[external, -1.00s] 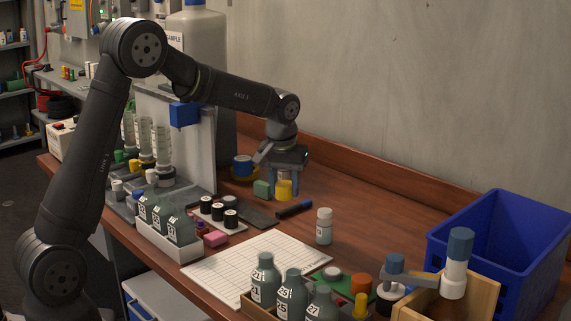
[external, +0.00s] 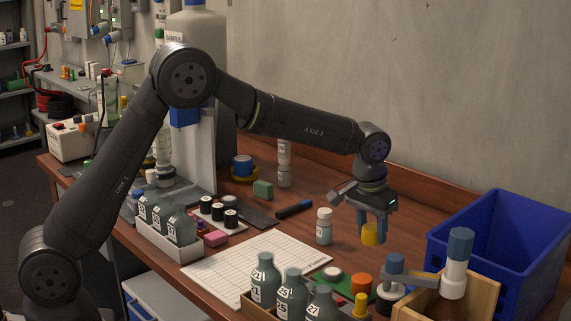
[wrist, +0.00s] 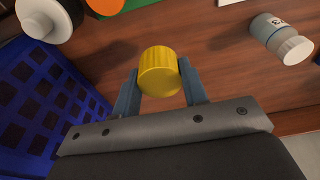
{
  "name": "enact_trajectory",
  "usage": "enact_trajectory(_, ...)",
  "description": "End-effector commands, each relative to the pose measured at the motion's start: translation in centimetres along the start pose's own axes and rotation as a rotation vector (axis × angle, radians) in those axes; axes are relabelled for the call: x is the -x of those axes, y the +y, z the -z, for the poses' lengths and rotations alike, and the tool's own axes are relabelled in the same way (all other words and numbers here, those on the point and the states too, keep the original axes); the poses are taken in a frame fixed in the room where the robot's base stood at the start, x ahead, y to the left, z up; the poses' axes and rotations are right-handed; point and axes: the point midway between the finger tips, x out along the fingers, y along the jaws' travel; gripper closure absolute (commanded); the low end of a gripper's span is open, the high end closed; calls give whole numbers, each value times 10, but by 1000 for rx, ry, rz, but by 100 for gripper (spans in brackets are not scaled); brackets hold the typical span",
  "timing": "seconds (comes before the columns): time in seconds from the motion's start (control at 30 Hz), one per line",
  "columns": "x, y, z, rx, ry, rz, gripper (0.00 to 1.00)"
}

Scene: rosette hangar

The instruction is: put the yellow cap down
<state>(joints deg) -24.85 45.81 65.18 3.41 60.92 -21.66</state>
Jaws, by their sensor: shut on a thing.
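The yellow cap (external: 370,234) is a small ribbed cylinder held between the blue fingers of my gripper (external: 371,226). It also shows in the wrist view (wrist: 160,72), with a finger on each side of it, and there my gripper (wrist: 160,88) is shut on it. In the external view the cap is over the right part of the wooden table (external: 400,240), between the white bottle and the blue crate. I cannot tell whether its underside touches the table.
A white capped bottle (external: 324,227) stands left of the cap. The blue crate (external: 497,225) is to the right. An orange cap (external: 361,284), a grey clamp (external: 415,277) and several grey bottles (external: 291,293) are in front. Bare table lies behind the cap.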

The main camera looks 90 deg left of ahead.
Motion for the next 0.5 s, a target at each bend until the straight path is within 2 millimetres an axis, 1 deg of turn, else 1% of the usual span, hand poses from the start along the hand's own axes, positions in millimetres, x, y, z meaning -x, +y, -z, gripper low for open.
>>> enact_trajectory(0.03, -10, -10, 8, 4, -2, 1, 81)
enact_trajectory(0.1, -21, -21, 18, 3, -2, 1, 81)
enact_trajectory(0.23, -39, -39, 33, 2, -1, 1, 81)
enact_trajectory(0.37, -48, -48, 42, 1, 0, 1, 81)
enact_trajectory(0.5, -54, -51, 44, -1, 0, 0, 81)
